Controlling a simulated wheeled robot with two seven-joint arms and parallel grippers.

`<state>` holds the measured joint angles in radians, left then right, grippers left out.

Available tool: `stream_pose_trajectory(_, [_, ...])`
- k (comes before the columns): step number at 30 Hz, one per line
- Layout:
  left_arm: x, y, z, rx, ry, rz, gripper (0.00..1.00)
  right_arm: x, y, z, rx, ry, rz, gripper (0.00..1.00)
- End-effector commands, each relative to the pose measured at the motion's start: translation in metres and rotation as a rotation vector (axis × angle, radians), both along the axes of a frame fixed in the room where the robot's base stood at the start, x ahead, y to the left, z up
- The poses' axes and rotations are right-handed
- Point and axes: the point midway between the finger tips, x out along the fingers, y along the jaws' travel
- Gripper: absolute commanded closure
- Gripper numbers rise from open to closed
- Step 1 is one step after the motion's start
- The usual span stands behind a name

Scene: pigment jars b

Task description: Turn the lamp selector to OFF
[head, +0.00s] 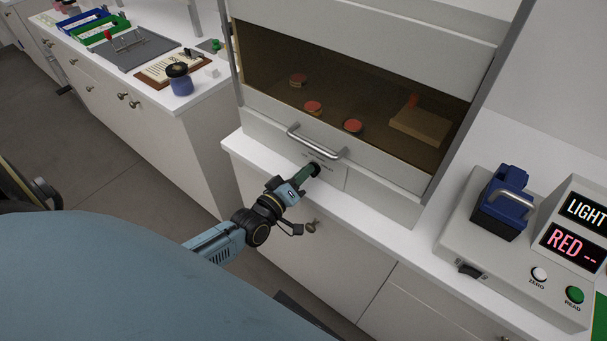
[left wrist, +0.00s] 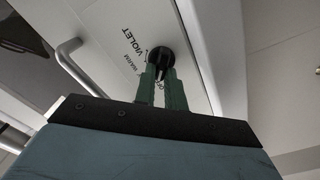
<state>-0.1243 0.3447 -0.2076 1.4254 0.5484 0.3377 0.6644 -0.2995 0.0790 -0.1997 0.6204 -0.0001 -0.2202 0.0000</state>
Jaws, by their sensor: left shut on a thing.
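The lamp selector (head: 315,169) is a small black knob on the front panel of the cabinet, below the metal handle. My left gripper (head: 306,174) reaches it from the front and is shut on it. In the left wrist view, the two green fingers of my left gripper (left wrist: 161,76) stand on either side of the round black knob (left wrist: 160,54). The printed words WARM and VIOLET show beside the knob, and another label is partly hidden by the fingers. I cannot tell which label the knob points to. My right gripper is not in view.
The cabinet's metal bar handle (head: 316,143) is just above my left gripper. Red-topped jars (head: 353,126) and a wooden block (head: 421,126) sit behind its tinted window.

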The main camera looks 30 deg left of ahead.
Motion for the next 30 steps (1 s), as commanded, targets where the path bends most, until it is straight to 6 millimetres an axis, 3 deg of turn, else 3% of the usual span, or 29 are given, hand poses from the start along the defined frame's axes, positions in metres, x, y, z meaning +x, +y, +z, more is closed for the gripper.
stream_pose_trajectory(10, [-0.0003,0.0008,-0.0018,-0.155,0.014,0.000,1.00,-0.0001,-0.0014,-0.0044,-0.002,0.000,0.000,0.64])
stream_pose_trajectory(27, [-0.0003,0.0009,-0.0019,-0.190,0.016,0.000,1.00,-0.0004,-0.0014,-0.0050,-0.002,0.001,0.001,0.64])
stream_pose_trajectory(28, [-0.0003,0.0009,-0.0019,-0.190,0.016,0.000,0.87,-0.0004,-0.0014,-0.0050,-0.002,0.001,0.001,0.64])
stream_pose_trajectory(30, [-0.0003,0.0008,-0.0018,-0.189,0.016,0.000,0.78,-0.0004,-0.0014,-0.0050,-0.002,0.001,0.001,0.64])
